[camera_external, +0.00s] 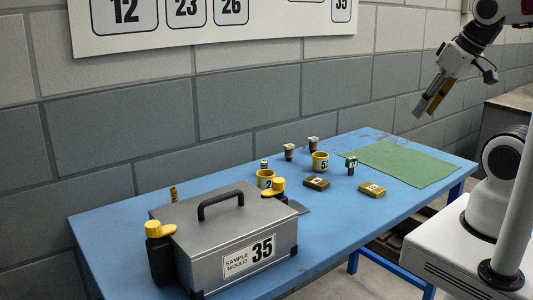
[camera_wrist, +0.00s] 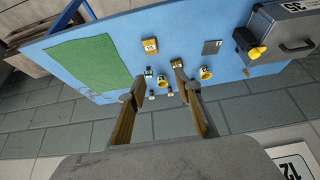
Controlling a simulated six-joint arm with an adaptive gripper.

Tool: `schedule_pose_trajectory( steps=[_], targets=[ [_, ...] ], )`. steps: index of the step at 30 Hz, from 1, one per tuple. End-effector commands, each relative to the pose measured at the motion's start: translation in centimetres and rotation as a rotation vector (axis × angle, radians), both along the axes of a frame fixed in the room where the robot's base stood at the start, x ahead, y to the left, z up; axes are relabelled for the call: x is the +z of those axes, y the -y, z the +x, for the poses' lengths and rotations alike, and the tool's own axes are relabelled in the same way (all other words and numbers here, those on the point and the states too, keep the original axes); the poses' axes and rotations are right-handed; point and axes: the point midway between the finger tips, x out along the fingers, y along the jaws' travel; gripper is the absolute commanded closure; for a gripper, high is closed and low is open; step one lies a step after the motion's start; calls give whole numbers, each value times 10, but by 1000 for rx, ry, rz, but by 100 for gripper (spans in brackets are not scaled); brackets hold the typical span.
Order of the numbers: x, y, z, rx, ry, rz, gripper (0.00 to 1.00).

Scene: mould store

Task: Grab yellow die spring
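A small yellow coil (camera_external: 174,193), which looks like the yellow die spring, stands upright near the back left of the blue table, behind the grey mould case. A tiny yellow spot (camera_wrist: 246,72) in the wrist view may be the same piece, but it is too small to tell. My gripper (camera_external: 432,104) hangs in the air above the table's right end, far from the coil. In the wrist view its two fingers (camera_wrist: 159,82) are spread apart with nothing held between them.
The blue table (camera_external: 120,222) carries the mould case (camera_external: 240,234) with yellow-capped posts, two numbered yellow cups (camera_external: 320,161) (camera_external: 265,179), two flat yellow-brown boxes (camera_external: 371,190) (camera_external: 316,183) and several small dark pieces. A green mat (camera_external: 410,162) lies bare at right. A wall stands behind.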

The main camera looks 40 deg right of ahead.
Motion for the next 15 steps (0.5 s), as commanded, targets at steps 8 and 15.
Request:
schedule_pose_trajectory(
  steps=[8,15],
  targets=[
    [4,0,18,8,17,-11,67],
    [14,0,65,32,66,-42,67]
  ],
)
